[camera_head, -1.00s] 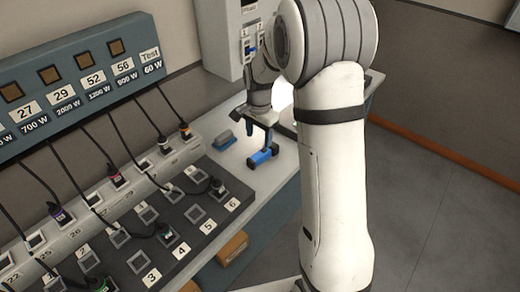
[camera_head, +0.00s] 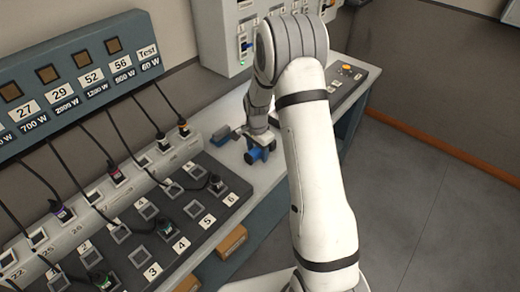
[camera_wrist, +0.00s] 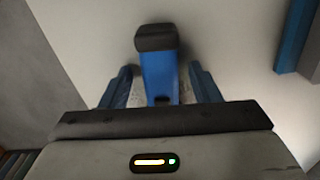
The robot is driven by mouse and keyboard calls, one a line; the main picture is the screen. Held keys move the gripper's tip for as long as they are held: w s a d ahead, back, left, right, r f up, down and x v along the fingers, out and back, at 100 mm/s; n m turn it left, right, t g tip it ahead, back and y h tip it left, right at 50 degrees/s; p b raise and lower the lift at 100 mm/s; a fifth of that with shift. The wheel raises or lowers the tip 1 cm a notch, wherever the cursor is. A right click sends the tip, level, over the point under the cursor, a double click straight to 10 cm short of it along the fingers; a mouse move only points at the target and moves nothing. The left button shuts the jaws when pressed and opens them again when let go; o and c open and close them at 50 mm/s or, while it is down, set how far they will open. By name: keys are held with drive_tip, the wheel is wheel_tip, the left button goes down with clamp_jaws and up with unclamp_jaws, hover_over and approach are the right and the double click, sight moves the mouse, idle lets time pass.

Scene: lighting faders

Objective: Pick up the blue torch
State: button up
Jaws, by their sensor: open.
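The blue torch (camera_head: 257,155) with a dark end lies on the white counter, partly hidden by my gripper in the head view. In the wrist view the torch (camera_wrist: 160,75) lies between my two blue fingers, its dark end beyond the fingertips. My gripper (camera_wrist: 160,82) is open, with one finger on each side of the torch and a visible gap on both sides. In the head view my gripper (camera_head: 256,146) is right over the torch, down near the counter.
A blue-grey block (camera_head: 222,137) lies on the counter just left of the torch. A patch panel (camera_head: 150,225) with plugs and black cables fills the left. A control panel (camera_head: 345,80) with an orange button is at the back right. The counter's front edge is close by.

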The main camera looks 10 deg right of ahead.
drive_tip(key=shift+c, duration=0.4)
drive_tip(key=c, duration=1.1)
drive_tip(key=shift+r, duration=0.15)
wheel_tip(320, 180, up, 11)
wheel_tip(320, 180, up, 5)
drive_tip(key=p, duration=0.2)
hover_over(257, 150)
drive_tip(key=shift+d, duration=0.1)
drive_tip(key=shift+f, duration=0.2)
